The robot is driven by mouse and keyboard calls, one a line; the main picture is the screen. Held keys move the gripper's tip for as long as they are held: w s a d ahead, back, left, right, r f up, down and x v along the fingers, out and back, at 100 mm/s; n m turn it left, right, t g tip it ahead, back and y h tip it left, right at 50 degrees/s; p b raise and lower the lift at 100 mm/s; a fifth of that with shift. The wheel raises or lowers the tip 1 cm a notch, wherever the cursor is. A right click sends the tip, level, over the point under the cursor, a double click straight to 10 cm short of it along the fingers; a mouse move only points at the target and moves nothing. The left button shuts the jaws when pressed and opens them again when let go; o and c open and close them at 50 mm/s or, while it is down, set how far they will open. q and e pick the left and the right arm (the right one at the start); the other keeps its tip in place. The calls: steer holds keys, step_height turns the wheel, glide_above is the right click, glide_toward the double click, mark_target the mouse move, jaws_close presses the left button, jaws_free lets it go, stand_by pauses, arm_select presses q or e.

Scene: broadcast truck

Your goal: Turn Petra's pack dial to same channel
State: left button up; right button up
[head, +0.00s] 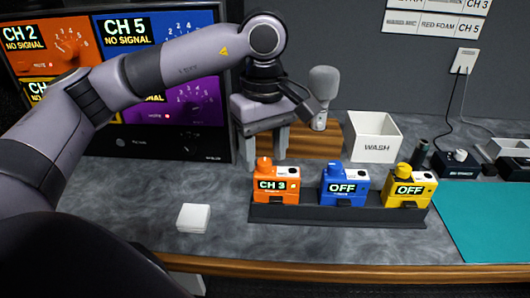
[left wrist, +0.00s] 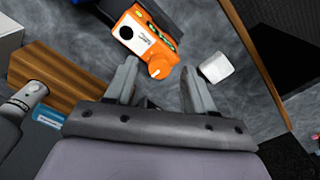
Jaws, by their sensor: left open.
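An orange pack (head: 276,187) stands at the left of a dark rack (head: 340,214); its screen reads CH 3. It has an orange dial (head: 264,163) on top. A blue pack (head: 343,184) and a yellow pack (head: 408,188) stand beside it, both reading OFF. I cannot read which pack is Petra's. My left gripper (head: 264,158) points down over the orange pack. In the left wrist view, the open fingers (left wrist: 159,72) have the orange dial (left wrist: 161,68) between or just beyond their tips; contact is unclear. My right gripper is not seen.
A monitor (head: 150,118) behind shows coloured panels: orange CH 2, blue CH 5, both NO SIGNAL. A white block (head: 193,217) lies left of the rack. A microphone (head: 322,92), a white WASH bin (head: 372,136) and a teal mat (head: 490,225) are around.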

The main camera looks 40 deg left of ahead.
arm_select(q)
steer(key=shift+f, duration=0.5)
jaws_close()
steer(key=shift+n, duration=0.5)
steer(key=shift+d+f+n+b, duration=0.1)
steer(key=shift+n+b, duration=0.4)
steer(key=shift+n, duration=0.1)
steer(key=shift+n+b, duration=0.45)
steer(key=shift+n, duration=1.45)
